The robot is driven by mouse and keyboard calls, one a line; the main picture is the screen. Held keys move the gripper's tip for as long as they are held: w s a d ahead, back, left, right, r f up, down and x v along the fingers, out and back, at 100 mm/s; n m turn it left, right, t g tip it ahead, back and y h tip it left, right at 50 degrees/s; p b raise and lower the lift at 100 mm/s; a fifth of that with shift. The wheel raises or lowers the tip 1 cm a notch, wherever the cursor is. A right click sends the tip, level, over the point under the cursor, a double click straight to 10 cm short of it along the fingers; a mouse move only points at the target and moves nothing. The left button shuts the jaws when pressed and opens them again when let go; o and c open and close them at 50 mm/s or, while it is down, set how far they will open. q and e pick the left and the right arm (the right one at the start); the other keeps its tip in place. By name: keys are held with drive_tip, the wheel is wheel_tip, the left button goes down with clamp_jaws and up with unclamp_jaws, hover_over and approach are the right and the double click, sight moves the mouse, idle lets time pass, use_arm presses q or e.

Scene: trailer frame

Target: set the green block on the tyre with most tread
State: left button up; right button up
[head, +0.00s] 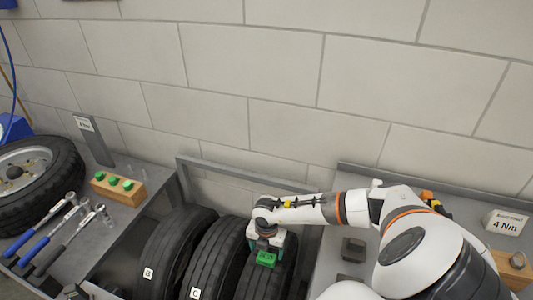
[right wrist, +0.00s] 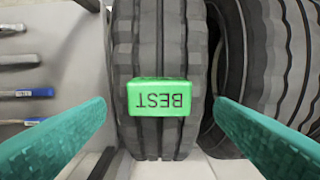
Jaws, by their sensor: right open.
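The green block (head: 266,259) lies on the tread of the rightmost tyre (head: 249,286) in the rack. In the right wrist view the block (right wrist: 162,97), marked BEST, sits across the middle of that tyre's grooved tread (right wrist: 150,30). My right gripper (head: 265,246) is open just above it, with one teal finger on each side and gaps between fingers and block. Tyre C (head: 212,262) and tyre B (head: 172,252) stand upright to the left. The rightmost tyre's letter is hidden. My left gripper does not show.
The left bench holds a wheel (head: 40,180), blue- and grey-handled tools (head: 60,235) and a wooden block with green knobs (head: 118,188). A 4 Nm sign (head: 506,223) stands on the right bench. A grey frame (head: 240,172) and block wall rise behind the tyres.

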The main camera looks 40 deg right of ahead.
sight(266, 256)
wheel_tip(266, 256, up, 8)
drive_tip(key=b, duration=0.1)
drive_tip(key=shift+f, duration=0.25)
drive_tip(key=shift+f, duration=0.1)
idle(0.3)
